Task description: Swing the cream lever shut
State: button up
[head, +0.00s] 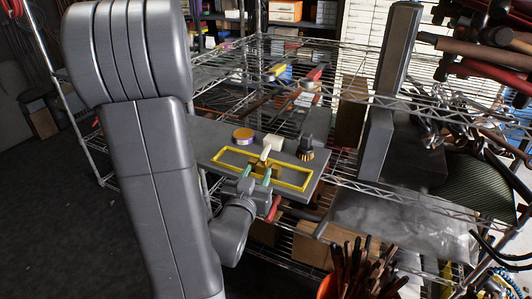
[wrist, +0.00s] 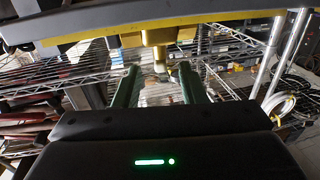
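The cream lever (head: 266,151) stands up from a yellow mount (head: 263,164) inside a yellow rectangular outline on a grey panel (head: 215,137). In the wrist view the panel (wrist: 230,10) crosses the top edge-on, with yellow parts (wrist: 157,37) hanging below it; I cannot make out the cream lever there for sure. My gripper (head: 257,173) has green fingers just on the near side of the mount. In the wrist view my gripper (wrist: 158,74) shows its two fingers apart with nothing clearly held between them. Whether a finger touches the lever cannot be told.
An orange and purple knob (head: 243,136) and a black knob (head: 306,149) stand on the panel either side of the lever. Wire shelves (head: 350,56) surround it, with a dark upright post (head: 385,100) to the right. Several dark-handled tools (head: 365,272) stand at the front.

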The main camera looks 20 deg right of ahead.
aim_at(266, 154)
jog(key=p+x, duration=0.1)
jog(key=x, duration=0.8)
jog(key=shift+w+d, duration=0.1)
jog(key=shift+w, duration=0.05)
jog(key=shift+c, duration=0.5)
grip_shut()
